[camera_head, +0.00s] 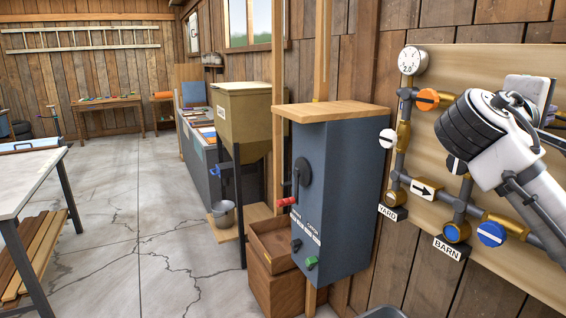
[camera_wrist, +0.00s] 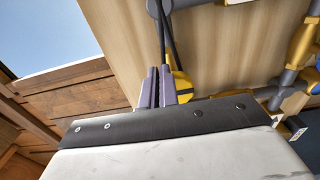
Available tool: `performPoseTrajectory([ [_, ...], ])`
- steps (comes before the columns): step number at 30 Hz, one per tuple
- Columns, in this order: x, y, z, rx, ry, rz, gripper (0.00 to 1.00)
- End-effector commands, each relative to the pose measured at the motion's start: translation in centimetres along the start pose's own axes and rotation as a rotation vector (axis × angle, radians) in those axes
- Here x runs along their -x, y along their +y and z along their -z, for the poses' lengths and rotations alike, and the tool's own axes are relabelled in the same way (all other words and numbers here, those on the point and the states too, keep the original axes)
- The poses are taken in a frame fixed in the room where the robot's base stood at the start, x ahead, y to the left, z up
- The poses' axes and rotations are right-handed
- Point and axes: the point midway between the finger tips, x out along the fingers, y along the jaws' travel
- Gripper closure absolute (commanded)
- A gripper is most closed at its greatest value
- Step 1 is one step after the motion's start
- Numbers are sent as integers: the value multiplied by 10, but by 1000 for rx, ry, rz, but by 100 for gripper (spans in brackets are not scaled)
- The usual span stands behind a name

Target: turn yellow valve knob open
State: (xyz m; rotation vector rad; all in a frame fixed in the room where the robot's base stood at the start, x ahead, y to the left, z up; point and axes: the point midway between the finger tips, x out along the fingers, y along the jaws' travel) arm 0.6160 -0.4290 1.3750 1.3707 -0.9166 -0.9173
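In the wrist view a yellow knob (camera_wrist: 182,86) shows close behind and to the right of my gripper's fingertips, partly hidden by them. My gripper (camera_wrist: 156,88) has its two purple-grey fingers close together, with a narrow dark gap between. I cannot tell whether part of the knob is in that gap or whether the fingers touch it. In the head view my arm covers part of the valve board (camera_head: 440,82), and I cannot make out the yellow knob or my fingertips there.
The board also carries a dial gauge (camera_head: 413,61), an orange knob (camera_head: 427,99), a white knob (camera_head: 387,138) and a blue knob (camera_head: 491,234). Labels read YARN (camera_head: 393,211) and BARN (camera_head: 447,247). A grey cabinet (camera_head: 338,190) stands left of it. Open floor lies further left.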

Motion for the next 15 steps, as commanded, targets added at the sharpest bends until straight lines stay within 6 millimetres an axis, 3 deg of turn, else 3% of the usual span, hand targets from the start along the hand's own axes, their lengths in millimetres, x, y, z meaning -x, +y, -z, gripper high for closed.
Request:
performPoseTrajectory([
  [15,2,3,-6,0,5,-2,100],
])
